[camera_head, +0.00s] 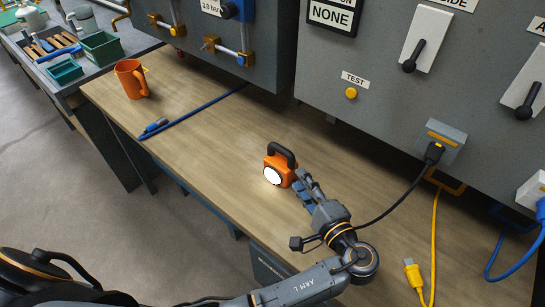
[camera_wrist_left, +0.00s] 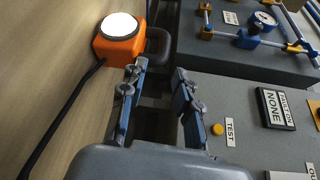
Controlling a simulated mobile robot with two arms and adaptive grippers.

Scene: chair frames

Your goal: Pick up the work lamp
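The work lamp (camera_head: 272,163) is an orange block with a black handle and a lit round white face. It stands on the wooden workbench (camera_head: 205,135). My left gripper (camera_head: 302,184) is just to the right of the lamp in the head view. In the left wrist view, the lamp (camera_wrist_left: 118,45) is at the upper left, and its black handle (camera_wrist_left: 158,44) lies just ahead of the fingertips. The left gripper (camera_wrist_left: 157,70) is open, its fingers apart with nothing between them. My right gripper is in neither view.
A black cable (camera_head: 400,202) runs from a wall socket (camera_head: 440,140) towards my left wrist. A yellow plug (camera_head: 412,272) lies on the bench at right. Grey panels (camera_head: 350,75) line the back.

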